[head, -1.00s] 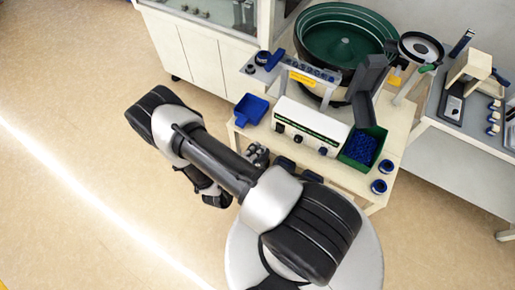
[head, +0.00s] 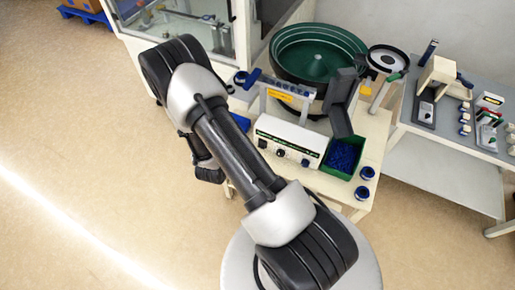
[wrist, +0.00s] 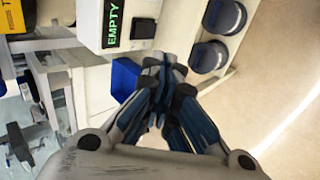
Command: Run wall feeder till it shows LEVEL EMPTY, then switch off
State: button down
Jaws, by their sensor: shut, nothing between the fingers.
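The feeder's green bowl (head: 318,55) stands at the back of a cream table, close to the wall, and its inside looks empty. The white control box (head: 290,140) with dark knobs stands in front of it. In the wrist view, a dark panel on a white housing (wrist: 113,25) shows the green word EMPTY; the rest of the panel is cut off. A black switch or knob (wrist: 143,28) sits beside it, its setting unclear. My gripper (wrist: 160,66) is shut and empty, apart from the housing. In the head view my arm hides it.
A green bin (head: 342,158) of blue parts stands right of the control box, with blue rings (head: 362,193) beside it. A blue tray (wrist: 125,78) lies near my gripper. A side table (head: 440,140) with devices stands at the right. Open floor lies left.

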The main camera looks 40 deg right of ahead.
jog(key=shift+d+f, duration=0.1)
jog(key=shift+f, duration=0.05)
jog(key=b+x, duration=0.1)
jog(key=x, duration=0.3)
jog(key=b+x, duration=0.2)
jog(key=x, duration=0.2)
jog(key=b+x, duration=0.1)
jog(key=x, duration=0.3)
jog(key=shift+w+d+r, duration=0.2)
jog(key=shift+w+d, duration=0.05)
jog(key=shift+d, duration=0.3)
jog(key=shift+w+d+f+b, duration=0.15)
jog(key=shift+w+d+b, duration=0.05)
jog(key=shift+d+b, duration=0.2)
jog(key=shift+w+d+f, duration=0.1)
jog(key=shift+d+f, duration=0.2)
jog(key=shift+r, duration=0.1)
